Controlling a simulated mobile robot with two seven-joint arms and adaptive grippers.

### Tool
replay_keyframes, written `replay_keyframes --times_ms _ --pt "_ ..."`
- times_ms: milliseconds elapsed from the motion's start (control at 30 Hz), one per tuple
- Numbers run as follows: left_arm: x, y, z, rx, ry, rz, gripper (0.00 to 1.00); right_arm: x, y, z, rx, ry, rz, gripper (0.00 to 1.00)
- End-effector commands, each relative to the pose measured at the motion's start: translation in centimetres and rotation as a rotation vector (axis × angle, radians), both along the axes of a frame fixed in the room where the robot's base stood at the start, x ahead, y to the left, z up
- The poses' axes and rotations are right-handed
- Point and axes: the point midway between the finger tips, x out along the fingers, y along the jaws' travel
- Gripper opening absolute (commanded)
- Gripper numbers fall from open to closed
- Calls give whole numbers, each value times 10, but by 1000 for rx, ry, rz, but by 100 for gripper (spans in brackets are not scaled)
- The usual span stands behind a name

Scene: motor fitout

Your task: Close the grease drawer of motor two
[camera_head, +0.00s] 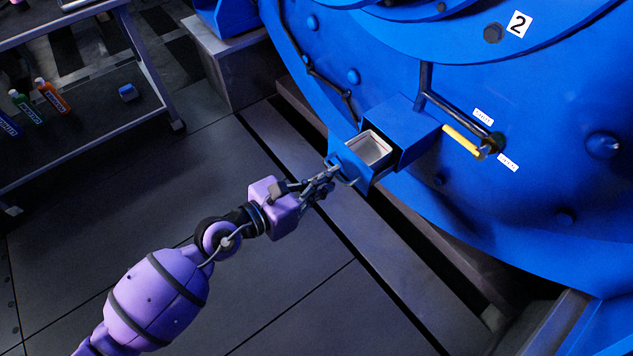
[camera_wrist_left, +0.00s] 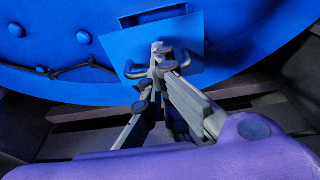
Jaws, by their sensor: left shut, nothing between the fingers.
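The big blue motor (camera_head: 545,105) carries a white label with the number 2. Its grease drawer (camera_head: 357,171) is a small blue box that sticks partly out of a blue housing (camera_head: 402,128), with its pale open inside showing from above. In the left wrist view the drawer's front plate (camera_wrist_left: 190,35) faces me, with a dark handle on it. My left gripper (camera_head: 333,172) is shut and empty, its fingertips at the drawer's front by the handle. The closed fingertips (camera_wrist_left: 160,52) overlap the handle in the left wrist view; I cannot tell whether they touch it. My right gripper is not in view.
A yellow-handled lever (camera_head: 462,141) between two small white labels sits right of the housing. A grey shelf cart (camera_head: 95,135) with several bottles stands at the left. Dark floor plates (camera_head: 190,175) lie open around my left arm.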

Motion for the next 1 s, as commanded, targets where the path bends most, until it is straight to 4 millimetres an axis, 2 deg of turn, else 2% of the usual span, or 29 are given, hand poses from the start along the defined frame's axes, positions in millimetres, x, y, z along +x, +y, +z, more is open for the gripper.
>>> replay_keyframes --times_ms 33,200,400,833,1000 --pt "9 -14 8 -4 -4 -1 0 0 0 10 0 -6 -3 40" --pt "36 -50 7 -4 -4 -1 0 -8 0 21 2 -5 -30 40" --pt "51 -72 3 -1 -2 -3 0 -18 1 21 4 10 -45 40" --pt "51 -74 2 -1 -1 -5 0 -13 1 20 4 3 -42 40" --pt "52 -68 5 -1 -1 -4 0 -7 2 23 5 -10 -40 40"
